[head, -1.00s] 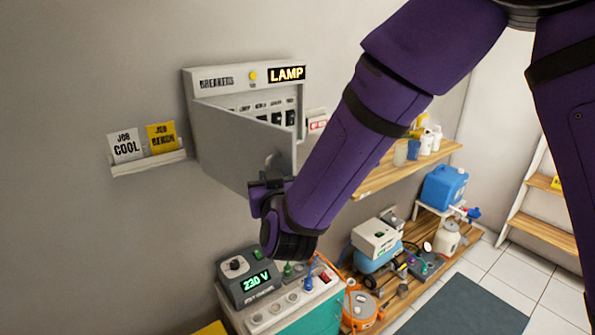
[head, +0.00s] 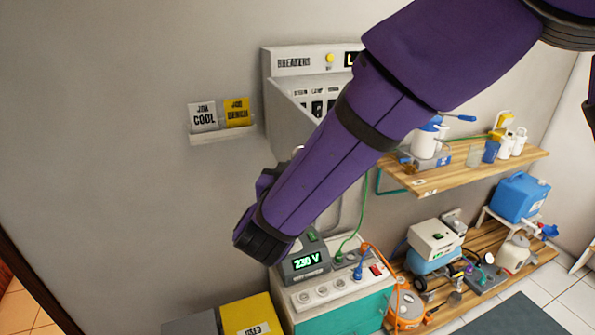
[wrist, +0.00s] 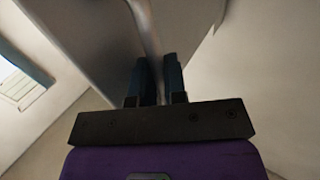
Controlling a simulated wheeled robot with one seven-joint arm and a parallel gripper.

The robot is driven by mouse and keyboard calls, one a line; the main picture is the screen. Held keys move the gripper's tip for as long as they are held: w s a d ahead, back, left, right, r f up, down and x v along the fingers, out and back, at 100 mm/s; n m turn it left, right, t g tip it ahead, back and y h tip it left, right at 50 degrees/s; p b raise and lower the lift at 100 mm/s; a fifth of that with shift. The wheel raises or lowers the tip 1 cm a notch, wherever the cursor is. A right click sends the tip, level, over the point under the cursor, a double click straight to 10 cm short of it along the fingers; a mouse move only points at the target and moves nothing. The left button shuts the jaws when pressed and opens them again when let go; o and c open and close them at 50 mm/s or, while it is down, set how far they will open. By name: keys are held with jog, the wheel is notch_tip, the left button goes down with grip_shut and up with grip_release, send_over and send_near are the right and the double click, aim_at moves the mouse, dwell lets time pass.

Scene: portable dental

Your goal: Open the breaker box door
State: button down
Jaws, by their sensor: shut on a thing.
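The breaker box (head: 292,62) is on the wall in the head view, labelled BREAKERS, with a yellow button on top. Its grey door (head: 287,118) stands partly open, hinged at the left, and breaker switches show above its top edge. My forearm hides the door's right part and much of the box. In the wrist view, my gripper (wrist: 158,70) has its two dark fingers around a narrow grey piece by the door panel (wrist: 90,35), which looks like the door handle. The exact contact is dim, and the head view hides the fingertips.
A card holder (head: 225,136) with two cards is on the wall left of the box. Below stand a cabinet with a 230 V unit (head: 304,264) and a yellow bin (head: 250,312). A shelf (head: 465,172) with bottles is at right. The wall at far left is bare.

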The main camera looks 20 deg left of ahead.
jog(key=shift+w+r, duration=0.15)
jog(key=shift+r, duration=0.05)
jog(key=c, duration=1.2)
grip_release()
jog(key=shift+f, duration=0.1)
jog(key=s+d, duration=0.1)
jog(key=s, duration=0.9)
jog(key=shift+s, duration=0.4)
